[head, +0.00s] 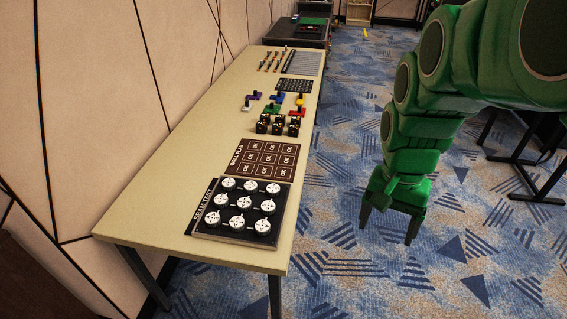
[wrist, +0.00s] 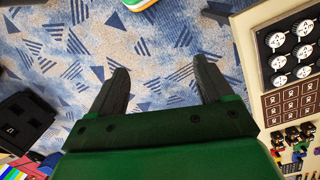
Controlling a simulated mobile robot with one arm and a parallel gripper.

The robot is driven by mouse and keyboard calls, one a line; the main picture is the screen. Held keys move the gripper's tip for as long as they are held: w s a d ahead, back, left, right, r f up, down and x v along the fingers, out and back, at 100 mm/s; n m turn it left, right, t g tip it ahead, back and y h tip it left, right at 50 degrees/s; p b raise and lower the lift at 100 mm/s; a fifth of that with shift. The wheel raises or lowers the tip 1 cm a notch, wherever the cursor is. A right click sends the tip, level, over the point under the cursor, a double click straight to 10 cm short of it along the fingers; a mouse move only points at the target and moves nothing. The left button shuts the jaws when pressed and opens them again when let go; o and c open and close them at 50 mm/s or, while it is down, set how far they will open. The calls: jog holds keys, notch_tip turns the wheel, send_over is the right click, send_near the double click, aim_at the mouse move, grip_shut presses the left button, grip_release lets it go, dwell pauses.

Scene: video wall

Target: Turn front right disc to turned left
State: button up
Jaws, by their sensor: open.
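The disc panel (head: 196,232) is a dark board with several round white discs in rows, on the near end of the long table. The front right disc (head: 262,226) is at its near right corner, white with dark marks; its turn is too small to read. In the wrist view the disc at the panel's upper left corner (wrist: 275,40) appears to be the same one. My gripper (head: 388,232) is open and empty, pointing down over the carpet to the right of the table, apart from the panel. Its two dark fingers show wide apart in the wrist view (wrist: 162,66).
Behind the disc panel on the table (head: 145,225) lies a brown board of OK squares (head: 264,159). Farther back are black switches (head: 278,125) and coloured handles (head: 277,96). A wall runs along the table's left. Carpet is open between table and gripper; dark furniture legs (head: 535,185) stand far right.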

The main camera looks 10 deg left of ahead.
jog(key=w+a+f+m, duration=0.1)
jog(key=w+a+m, duration=0.1)
jog(key=w, duration=0.4)
jog(key=w+a+f+m, duration=0.1)
jog(key=w+a, duration=0.2)
jog(key=w, duration=0.3)
jog(key=m+t, duration=0.1)
jog(key=m, duration=0.8)
send_over(273, 188)
jog(key=f, duration=2.1)
jog(key=shift+d+f, duration=0.1)
jog(key=shift+d, duration=0.2)
jog(key=shift+a+f, duration=0.2)
jog(key=shift+f, duration=4)
